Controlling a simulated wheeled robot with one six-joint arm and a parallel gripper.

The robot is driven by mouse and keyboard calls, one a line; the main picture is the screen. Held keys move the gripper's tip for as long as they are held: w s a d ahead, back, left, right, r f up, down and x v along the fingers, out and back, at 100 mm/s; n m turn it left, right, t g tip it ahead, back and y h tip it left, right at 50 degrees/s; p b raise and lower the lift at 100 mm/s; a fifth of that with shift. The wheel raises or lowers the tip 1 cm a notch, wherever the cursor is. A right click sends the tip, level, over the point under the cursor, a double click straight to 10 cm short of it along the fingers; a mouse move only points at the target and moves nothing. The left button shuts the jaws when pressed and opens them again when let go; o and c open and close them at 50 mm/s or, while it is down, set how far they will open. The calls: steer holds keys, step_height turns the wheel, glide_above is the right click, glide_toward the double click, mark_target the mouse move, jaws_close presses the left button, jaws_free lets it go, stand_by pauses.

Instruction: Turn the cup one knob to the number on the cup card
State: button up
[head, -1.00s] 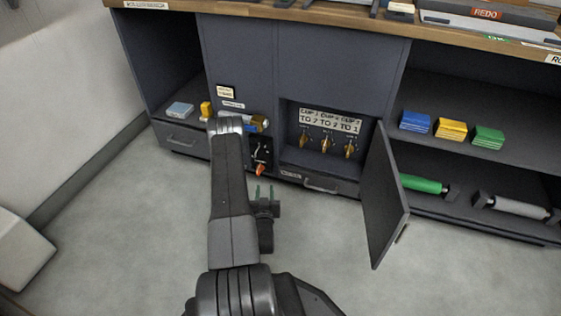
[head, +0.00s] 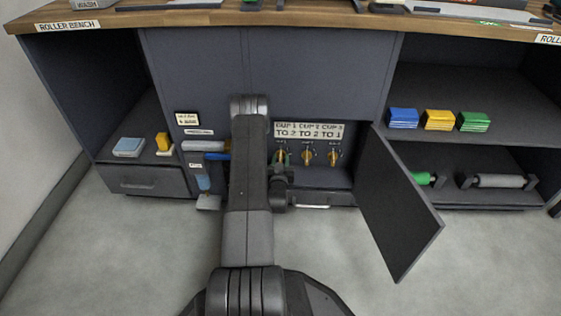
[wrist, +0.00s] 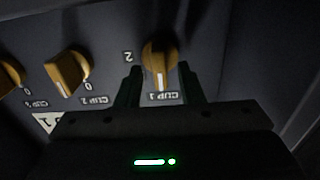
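The cup card (head: 310,130) sits above the knobs in the open compartment and reads cup 1 to 2, cup 2 to 2, cup 3 to 1. The brass cup one knob (wrist: 160,58) is between my gripper's fingers in the wrist view; its white mark points down toward the CUP 1 label, with a 2 to its left. My gripper (wrist: 160,88) is open, one finger on each side, with gaps to the knob. In the head view my gripper (head: 283,174) covers the area just below the cup one knob (head: 281,157).
The cup two knob (wrist: 67,72) is left of my gripper in the wrist view; the cup three knob (wrist: 10,75) is beyond it. The open cabinet door (head: 400,205) stands out to the right.

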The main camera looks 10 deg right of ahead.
jaws_close()
steer(key=shift+m, duration=0.3)
steer(key=m, duration=0.4)
steer(key=shift+s+d, duration=0.1)
steer(key=shift+d, duration=0.1)
steer(key=m, duration=0.4)
steer(key=shift+d+f+m, duration=0.15)
steer(key=shift+f+m, duration=0.05)
steer(key=shift+m, duration=0.2)
steer(key=m, duration=0.4)
steer(key=shift+s+d+f+m, duration=0.1)
steer(key=shift+f+m, duration=0.1)
steer(key=shift+m, duration=0.1)
steer(key=shift+f+m, duration=0.15)
steer(key=shift+m, duration=1.85)
